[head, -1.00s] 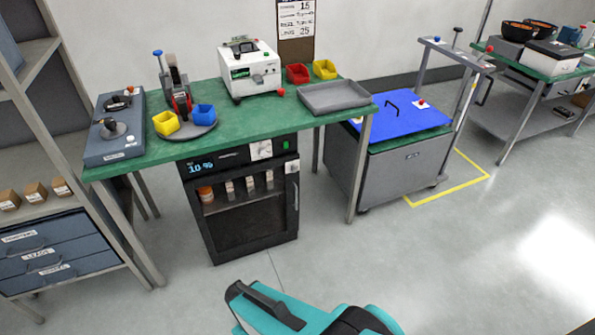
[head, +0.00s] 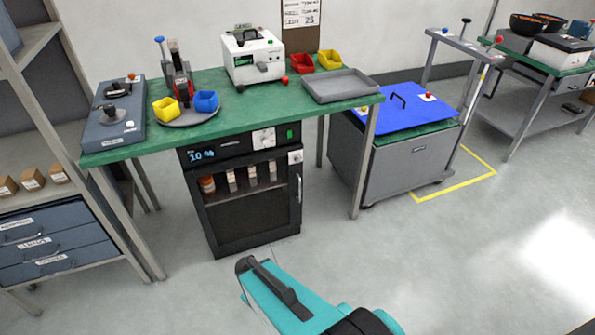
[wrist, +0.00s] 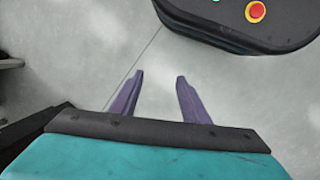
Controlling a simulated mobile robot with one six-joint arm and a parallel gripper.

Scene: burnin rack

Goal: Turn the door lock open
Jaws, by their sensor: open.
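The black oven-like chamber (head: 243,224) stands on the floor under the green bench, its glass door closed. A small white plate with a knob, which looks like the door lock (head: 295,157), is at the door's upper right, above the vertical door handle (head: 299,187). My teal arm reaches up from the bottom of the head view, in front of the chamber and apart from it. In the wrist view my gripper (wrist: 158,82) has its two purple fingers apart, with only grey floor between them. The lock is not in the wrist view.
The green bench (head: 230,122) carries bins, a white instrument and a grey tray (head: 337,87). A bench leg (head: 363,165) stands right of the chamber. A grey cart with a blue lid (head: 385,112) is further right. A drawer shelf (head: 50,245) is at left. Floor in front is clear.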

